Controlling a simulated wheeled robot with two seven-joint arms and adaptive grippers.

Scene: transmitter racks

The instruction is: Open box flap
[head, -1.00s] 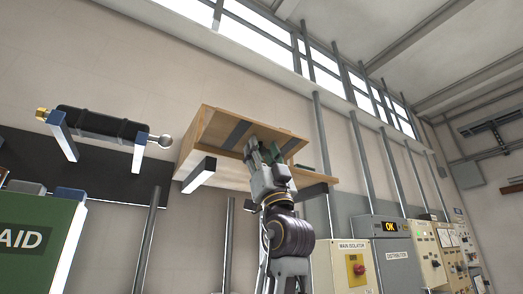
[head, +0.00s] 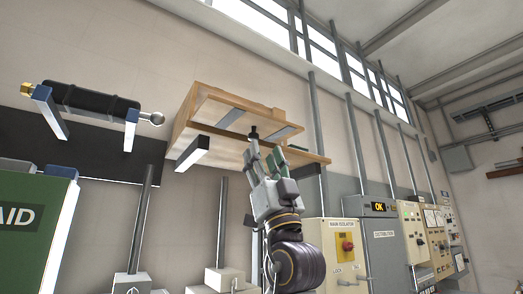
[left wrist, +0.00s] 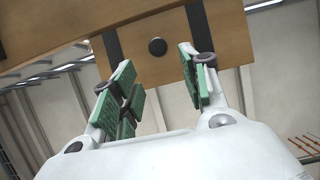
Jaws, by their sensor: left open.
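A light wooden box (head: 184,122) sits high on the wall on dark brackets. Its flap (head: 258,120) is a wooden panel with two dark straps and a black round knob (head: 254,132); it looks tilted outward, though how far is unclear. My left gripper (head: 263,160) is open just below the knob in the head view. In the left wrist view, the knob (left wrist: 158,46) shows between the spread green-padded fingers of my left gripper (left wrist: 160,64), and the flap (left wrist: 185,67) lies beyond them. Nothing is between the pads. The box's inside is hidden. My right gripper is not seen.
A black cylinder (head: 95,101) rests on wall brackets at the left. A green first-aid box (head: 28,225) stands below it. Grey vertical pipes rise along the wall. Electrical cabinets (head: 383,235) stand at the right.

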